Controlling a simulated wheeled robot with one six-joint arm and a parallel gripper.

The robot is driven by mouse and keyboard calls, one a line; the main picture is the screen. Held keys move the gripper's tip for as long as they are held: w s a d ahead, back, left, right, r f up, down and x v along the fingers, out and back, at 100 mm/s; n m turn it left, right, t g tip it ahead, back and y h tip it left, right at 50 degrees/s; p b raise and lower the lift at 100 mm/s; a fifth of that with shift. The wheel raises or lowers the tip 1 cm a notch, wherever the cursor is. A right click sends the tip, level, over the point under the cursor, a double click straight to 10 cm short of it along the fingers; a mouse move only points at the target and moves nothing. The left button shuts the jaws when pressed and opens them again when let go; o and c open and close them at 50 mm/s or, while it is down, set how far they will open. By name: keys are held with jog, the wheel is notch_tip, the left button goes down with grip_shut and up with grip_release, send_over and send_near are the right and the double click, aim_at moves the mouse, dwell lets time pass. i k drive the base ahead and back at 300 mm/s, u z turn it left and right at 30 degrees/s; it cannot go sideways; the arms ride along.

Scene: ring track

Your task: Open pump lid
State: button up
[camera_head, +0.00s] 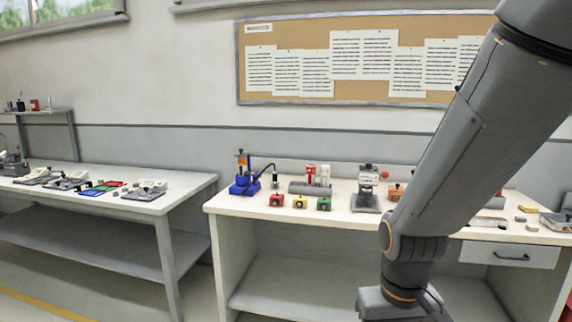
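I cannot tell for certain which device is the pump. A blue device (246,178) with an orange-labelled upright and a dark curved hose stands at the left end of the right workbench. A grey device (367,189) with a light upper body and a red knob stands near the bench's middle. No lid can be made out on either at this size. My arm crosses the right side of the picture and hides part of the bench. Its wrist reaches the bottom edge, well in front of the bench, and the gripper fingers are outside the frame.
A drawer (508,255) is shut. A left table (190,184) holds several small parts. Floor shows between them.

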aim_at(241, 154)
jog(key=k, duration=0.6)
jog(key=u, duration=0.75)
jog(key=i, duration=0.7)
jog(key=u, duration=0.7)
jog(key=i, duration=1.35)
jog(key=z, duration=1.2)
jog(key=i, duration=0.6)
jog(key=z, duration=0.65)
